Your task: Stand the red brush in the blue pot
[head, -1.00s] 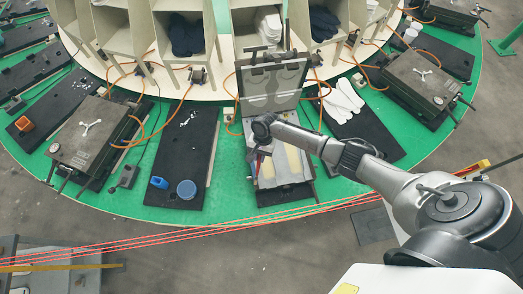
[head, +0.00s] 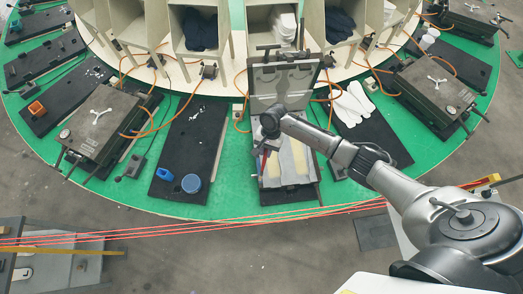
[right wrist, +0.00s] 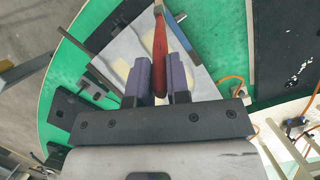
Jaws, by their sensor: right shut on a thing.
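My right gripper (right wrist: 160,72) has purple fingers shut on the red brush (right wrist: 159,45), whose long red body runs up between them in the right wrist view. In the head view the right gripper (head: 264,150) is over the open mould (head: 299,186), with the brush (head: 258,167) a small red streak below it. Two blue containers stand on the black mat left of the mould: a smaller blue pot (head: 164,174) and a round blue one (head: 191,184). The gripper is to their right. My left gripper is not in view.
The open mould's raised lid (head: 283,85) stands behind the gripper. A black mat (head: 185,135) with white scraps holds the blue containers. An orange container (head: 37,108) is far left. Orange hoses cross the green carousel.

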